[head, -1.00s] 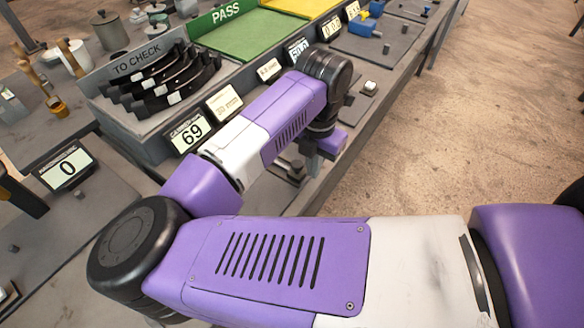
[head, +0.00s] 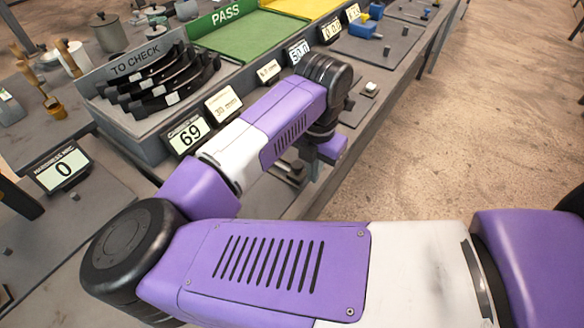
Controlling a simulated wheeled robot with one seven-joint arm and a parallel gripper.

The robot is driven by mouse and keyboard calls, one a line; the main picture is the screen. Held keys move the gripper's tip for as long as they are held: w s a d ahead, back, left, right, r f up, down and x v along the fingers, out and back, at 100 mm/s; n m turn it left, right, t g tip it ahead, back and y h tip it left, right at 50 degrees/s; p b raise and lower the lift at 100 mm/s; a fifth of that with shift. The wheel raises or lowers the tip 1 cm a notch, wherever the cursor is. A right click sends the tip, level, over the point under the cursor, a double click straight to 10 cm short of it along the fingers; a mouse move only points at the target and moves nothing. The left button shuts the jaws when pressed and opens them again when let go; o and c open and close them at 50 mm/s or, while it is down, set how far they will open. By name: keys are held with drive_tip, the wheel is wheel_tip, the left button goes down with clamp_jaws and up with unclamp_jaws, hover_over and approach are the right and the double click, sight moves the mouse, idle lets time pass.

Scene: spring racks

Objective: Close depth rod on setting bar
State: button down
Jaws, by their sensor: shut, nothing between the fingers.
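My gripper (head: 311,168) points down under my wrist at the bench's front edge. It is shut, and its fingertips are small and partly hidden by my arm. Beside it on the bench is a dark metal fixture (head: 291,169), mostly covered by my forearm. I cannot tell whether this fixture holds the depth rod or the setting bar, or whether the gripper touches it. Neither the rod nor the bar can be made out clearly.
A "TO CHECK" rack (head: 140,62) holds several black curved springs. A green PASS tray (head: 240,36) lies farther back. The floor (head: 430,130) at right is clear.

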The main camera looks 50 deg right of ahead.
sight(297, 165)
drive_tip(key=shift+w, duration=0.5)
drive_tip(key=shift+w+b, duration=0.35)
drive_tip(key=shift+w+b, duration=0.45)
drive_tip(key=shift+w, duration=0.6)
drive_tip(key=shift+w+a, duration=0.1)
drive_tip(key=shift+w, duration=0.2)
drive_tip(key=shift+w+b, duration=0.7)
drive_tip(key=shift+w, duration=1)
drive_tip(key=shift+w+b, duration=0.35)
drive_tip(key=shift+w, duration=0.2)
drive_tip(key=shift+s+r, duration=0.1)
drive_tip(key=shift+s, duration=0.05)
wheel_tip(297, 165, up, 7)
drive_tip(key=p, duration=0.2)
drive_tip(key=shift+s, duration=0.2)
idle(0.9)
